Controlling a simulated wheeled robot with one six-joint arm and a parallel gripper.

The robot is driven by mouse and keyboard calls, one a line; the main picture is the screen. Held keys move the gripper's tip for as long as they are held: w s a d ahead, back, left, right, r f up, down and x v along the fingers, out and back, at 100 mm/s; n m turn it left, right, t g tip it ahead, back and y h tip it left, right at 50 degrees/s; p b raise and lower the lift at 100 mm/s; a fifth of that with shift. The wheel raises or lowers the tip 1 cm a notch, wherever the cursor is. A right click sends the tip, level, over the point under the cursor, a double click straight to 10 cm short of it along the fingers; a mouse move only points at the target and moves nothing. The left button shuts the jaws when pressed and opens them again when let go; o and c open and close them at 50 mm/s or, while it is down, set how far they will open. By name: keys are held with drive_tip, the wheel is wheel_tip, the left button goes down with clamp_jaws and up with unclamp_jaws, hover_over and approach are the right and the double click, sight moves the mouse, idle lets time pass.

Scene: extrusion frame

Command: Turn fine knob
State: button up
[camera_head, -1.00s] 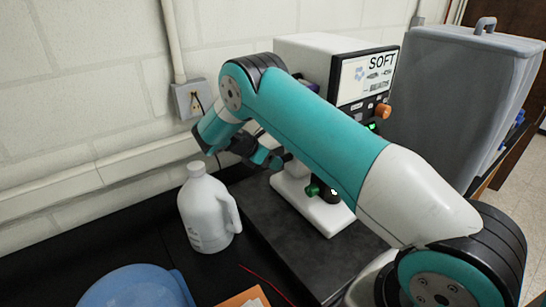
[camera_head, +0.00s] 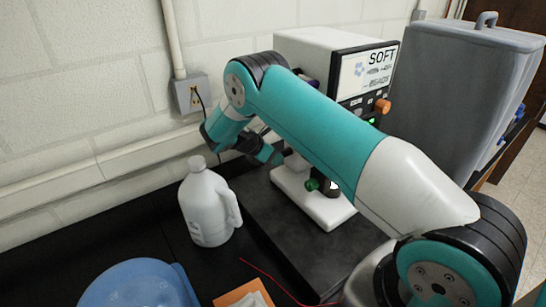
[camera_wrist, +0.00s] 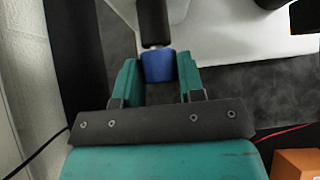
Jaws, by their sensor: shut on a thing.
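A blue knob (camera_wrist: 158,67) on a dark shaft shows in the wrist view, between the teal fingers of my gripper (camera_wrist: 158,62). The gripper is shut on it, one finger on each side. In the head view my gripper (camera_head: 272,156) reaches in at the left side of the white instrument (camera_head: 312,202), and my arm hides much of the instrument. The blue knob cannot be made out there. A green knob (camera_head: 312,185) sits low on the instrument's near side, apart from the gripper. Any marking on the blue knob is not visible.
A white jug (camera_head: 207,207) stands left of the instrument. A boxy unit (camera_head: 298,46) with an orange knob (camera_head: 383,106) stands behind my arm. A large grey container (camera_head: 455,90) is at right. A blue bowl (camera_head: 135,285) and orange box (camera_head: 240,297) lie in front.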

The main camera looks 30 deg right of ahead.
drive_tip(key=m+t+b, duration=0.1)
drive_tip(key=b, duration=0.1)
drive_tip(key=t+b, duration=0.1)
drive_tip(key=t, duration=0.1)
drive_tip(key=shift+s+f+m+b, duration=0.15)
drive_tip(key=shift+f+m+b, duration=0.05)
drive_tip(key=shift+m+b, duration=0.2)
drive_tip(key=m+t+b, duration=0.1)
drive_tip(key=t+b, duration=0.1)
drive_tip(key=shift+s+r+t+b, duration=0.1)
drive_tip(key=shift+t+b, duration=0.2)
drive_tip(key=shift+b, duration=0.05)
drive_tip(key=shift+r, duration=0.1)
drive_tip(key=o, duration=0.9)
drive_tip(key=shift+a, duration=0.1)
drive_tip(key=b+v, duration=0.5)
drive_tip(key=v, duration=1.2)
drive_tip(key=shift+s+a, duration=0.15)
drive_tip(key=shift+s, duration=0.05)
